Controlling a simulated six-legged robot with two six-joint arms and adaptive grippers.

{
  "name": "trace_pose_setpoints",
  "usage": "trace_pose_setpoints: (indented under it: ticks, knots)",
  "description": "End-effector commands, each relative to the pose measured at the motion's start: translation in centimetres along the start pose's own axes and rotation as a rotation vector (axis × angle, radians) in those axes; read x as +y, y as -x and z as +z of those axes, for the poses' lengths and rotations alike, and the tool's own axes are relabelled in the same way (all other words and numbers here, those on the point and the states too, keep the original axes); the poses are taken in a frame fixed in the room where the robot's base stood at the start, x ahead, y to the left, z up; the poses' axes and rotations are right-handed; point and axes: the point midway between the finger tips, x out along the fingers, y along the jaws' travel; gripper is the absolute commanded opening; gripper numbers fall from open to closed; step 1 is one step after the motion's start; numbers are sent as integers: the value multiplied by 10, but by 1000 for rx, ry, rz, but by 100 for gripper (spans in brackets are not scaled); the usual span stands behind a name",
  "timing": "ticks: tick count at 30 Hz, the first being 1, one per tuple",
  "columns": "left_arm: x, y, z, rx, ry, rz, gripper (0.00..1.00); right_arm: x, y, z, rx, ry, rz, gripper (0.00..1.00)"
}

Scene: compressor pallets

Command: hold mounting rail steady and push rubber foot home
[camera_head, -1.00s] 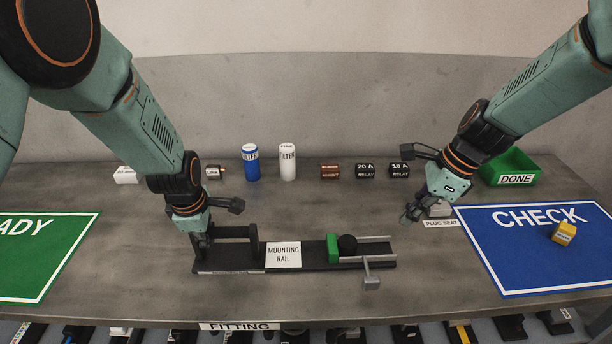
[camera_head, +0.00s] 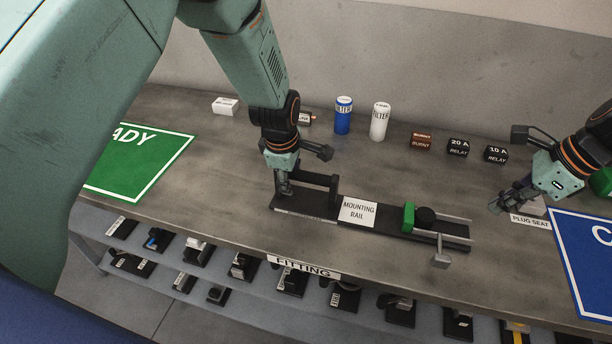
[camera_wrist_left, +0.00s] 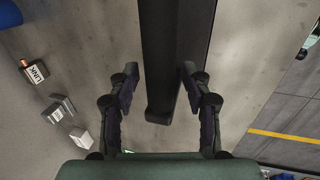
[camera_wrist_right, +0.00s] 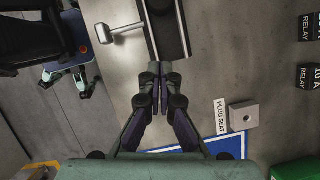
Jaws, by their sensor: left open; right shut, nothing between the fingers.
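The black mounting rail (camera_head: 320,212) lies on the bench with a white label in its middle. A raised black handle bar (camera_head: 318,180) stands at its left end. A green block (camera_head: 408,217) and a round black piece (camera_head: 425,217), seemingly the rubber foot, sit beside each other on its right half. My left gripper (camera_head: 283,190) is at the handle end; in the left wrist view its open fingers (camera_wrist_left: 160,78) are on either side of the black bar, apart from it. My right gripper (camera_head: 496,208) is shut and empty, right of the rail's right end (camera_wrist_right: 172,50).
A grey lever (camera_head: 441,258) sticks out at the rail's front. The plug seat (camera_wrist_right: 243,115) is near my right gripper. Filters (camera_head: 381,121) and relays (camera_head: 458,147) stand at the back. The green mat (camera_head: 140,165) is left, the blue mat (camera_head: 580,250) right.

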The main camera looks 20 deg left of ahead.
Motion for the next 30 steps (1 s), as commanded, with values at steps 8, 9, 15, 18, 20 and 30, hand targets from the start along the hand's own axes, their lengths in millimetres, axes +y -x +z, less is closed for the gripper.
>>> trace_pose_setpoints:
  ticks: [8,9,15,18,20,30]
  knots:
    - [0,11,0,0,-1,1,48,0,0,0,0,0,0,0]
    - [1,17,0,0,0,2,48,0,0,0,0,0,0,0]
    - [1,56,0,0,0,4,48,0,0,0,0,0,0,0]
    - [1,76,0,0,0,3,48,0,0,0,0,0,0,0]
    - [1,86,0,0,0,3,48,0,0,0,0,0,0,0]
    - [0,119,0,0,0,1,48,0,0,0,0,0,0,0]
